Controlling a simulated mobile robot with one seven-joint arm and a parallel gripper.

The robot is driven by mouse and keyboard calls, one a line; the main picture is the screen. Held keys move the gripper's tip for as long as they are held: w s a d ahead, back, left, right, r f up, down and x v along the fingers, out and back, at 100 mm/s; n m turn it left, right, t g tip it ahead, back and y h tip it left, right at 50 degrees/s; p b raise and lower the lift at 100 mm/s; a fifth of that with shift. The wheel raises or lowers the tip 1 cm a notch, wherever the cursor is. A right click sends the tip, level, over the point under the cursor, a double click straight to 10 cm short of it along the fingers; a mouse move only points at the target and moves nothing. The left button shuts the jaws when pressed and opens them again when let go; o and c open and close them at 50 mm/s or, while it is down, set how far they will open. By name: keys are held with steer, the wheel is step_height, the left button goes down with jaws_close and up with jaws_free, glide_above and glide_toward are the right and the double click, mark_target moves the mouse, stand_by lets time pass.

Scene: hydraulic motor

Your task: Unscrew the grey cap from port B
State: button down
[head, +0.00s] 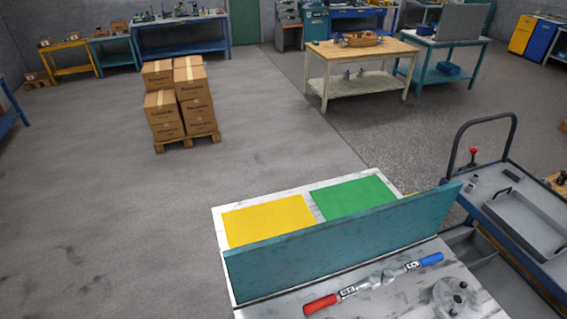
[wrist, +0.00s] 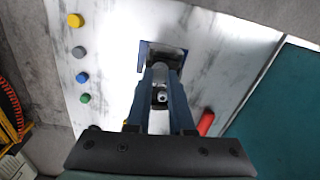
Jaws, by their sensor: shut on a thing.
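My gripper shows in the wrist view, with two blue fingers (wrist: 160,76) reaching away from the camera. The fingers are shut on a small grey piece between them; its shape is mostly hidden and I cannot tell what it is. A dark and blue fitting (wrist: 162,54) lies just beyond the fingertips on the white marbled surface. A small grey cap (wrist: 78,51) sits at the left, apart from my gripper, in a row with a yellow cap (wrist: 75,20), a blue cap (wrist: 83,75) and a green cap (wrist: 85,98). No port label is readable. My gripper is not visible in the head view.
A red handle (wrist: 206,122) lies right of my fingers. In the head view, a red-and-blue-handled tool (head: 375,283) and a round grey flange (head: 456,298) lie before a teal upright panel (head: 345,243). Yellow (head: 268,219) and green (head: 352,197) mats lie behind it. A trolley (head: 525,215) stands right.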

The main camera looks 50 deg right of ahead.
step_height(320, 180, up, 2)
steer(key=shift+r+p, duration=0.2)
steer(key=shift+p, duration=0.85)
steer(key=shift+r+b, duration=0.3)
steer(key=shift+r, duration=0.45)
